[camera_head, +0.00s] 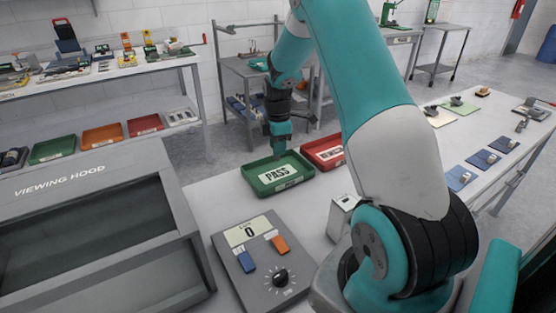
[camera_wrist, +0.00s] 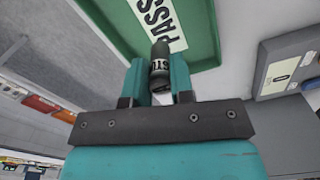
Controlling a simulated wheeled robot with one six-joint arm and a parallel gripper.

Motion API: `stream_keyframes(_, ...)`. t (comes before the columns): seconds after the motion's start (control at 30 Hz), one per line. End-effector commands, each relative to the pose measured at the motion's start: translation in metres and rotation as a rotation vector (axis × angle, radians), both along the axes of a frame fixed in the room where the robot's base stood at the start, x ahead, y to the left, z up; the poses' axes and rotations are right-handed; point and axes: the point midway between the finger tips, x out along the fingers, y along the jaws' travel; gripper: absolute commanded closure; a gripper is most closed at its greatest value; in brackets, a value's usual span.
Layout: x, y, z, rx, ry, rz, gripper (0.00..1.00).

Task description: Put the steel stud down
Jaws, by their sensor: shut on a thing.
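My gripper (camera_head: 279,150) points down just above the far part of the green PASS tray (camera_head: 249,184). In the wrist view my gripper (camera_wrist: 160,75) is shut on the steel stud (camera_wrist: 160,52), a small dark grey cylinder with a pale lettered band. The green tray (camera_wrist: 205,50) with its white PASS label lies beyond the stud in that view. In the head view the stud is too small or hidden to make out between the fingers. I cannot tell whether the stud touches the tray floor.
A red tray (camera_head: 331,163) stands right behind the green tray. A grey device (camera_head: 240,270) with a display reading 0 stands in front. The viewing hood (camera_head: 95,225) is at the left, a small metal box (camera_head: 341,215) at the right. Several blue pads lie on the right table.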

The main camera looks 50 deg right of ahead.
Motion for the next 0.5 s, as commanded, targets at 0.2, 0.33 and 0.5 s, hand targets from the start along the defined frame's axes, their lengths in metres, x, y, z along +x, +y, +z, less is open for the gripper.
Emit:
stream_keyframes(0.2, 0.0, 0.0, -0.022, 0.001, 0.002, 0.0, 1.0)
stream_keyframes(0.33, 0.0, 0.0, -0.042, 0.001, 0.002, 0.0, 1.0)
stream_keyframes(0.5, 0.0, 0.0, -0.056, 0.0, -0.001, 0.0, 1.0)
